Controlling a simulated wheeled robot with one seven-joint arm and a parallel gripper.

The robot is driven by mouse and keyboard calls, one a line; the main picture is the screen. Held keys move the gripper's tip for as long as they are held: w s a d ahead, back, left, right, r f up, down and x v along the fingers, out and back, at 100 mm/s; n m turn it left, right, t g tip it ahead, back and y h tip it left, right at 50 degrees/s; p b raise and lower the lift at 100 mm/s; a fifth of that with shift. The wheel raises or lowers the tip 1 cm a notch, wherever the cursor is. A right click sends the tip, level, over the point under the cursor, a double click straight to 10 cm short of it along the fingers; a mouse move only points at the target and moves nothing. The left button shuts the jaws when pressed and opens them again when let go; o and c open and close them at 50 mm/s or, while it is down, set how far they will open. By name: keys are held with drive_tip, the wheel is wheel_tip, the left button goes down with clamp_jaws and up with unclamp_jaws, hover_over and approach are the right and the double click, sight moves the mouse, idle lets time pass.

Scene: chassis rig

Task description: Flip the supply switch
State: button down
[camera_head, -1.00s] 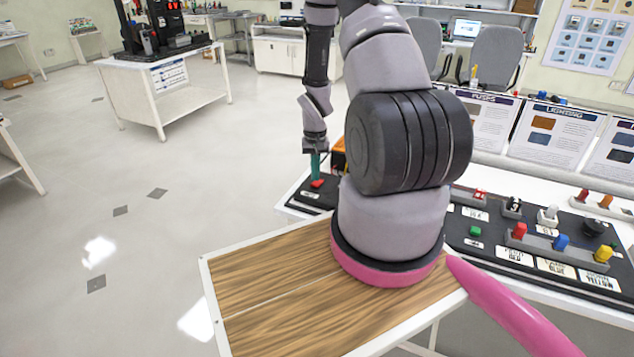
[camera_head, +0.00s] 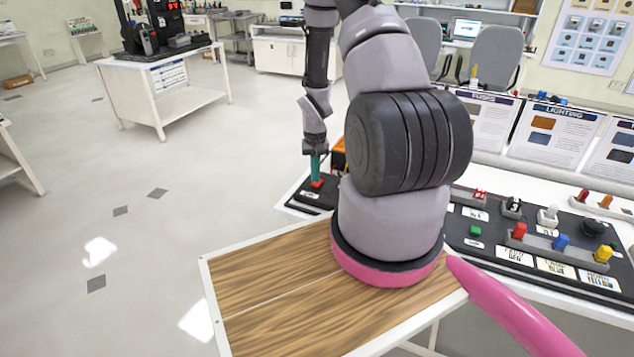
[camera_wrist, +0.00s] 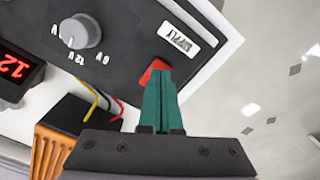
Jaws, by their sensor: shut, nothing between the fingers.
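The supply switch (camera_wrist: 154,69) is a red rocker on a black panel beside a white label reading SUPPLY (camera_wrist: 179,40) in the wrist view. In the head view the red switch (camera_head: 317,183) shows at the left end of the bench, just below my fingertips. My gripper (camera_wrist: 159,75) has green fingers, closed together with nothing between them. Its tips are at the switch and cover part of it. I cannot tell whether they press on it or which way the rocker is tilted.
A grey knob (camera_wrist: 80,31) and a red display reading 12 (camera_wrist: 15,70) are left of the switch. Yellow and red wires run to an orange-and-black unit (camera_wrist: 52,145). Further right on the bench is a panel with coloured controls (camera_head: 545,240). Open floor lies left.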

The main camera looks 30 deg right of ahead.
sight(315, 184)
drive_tip(key=shift+f, duration=0.7)
idle(0.3)
drive_tip(key=shift+r, duration=3.5)
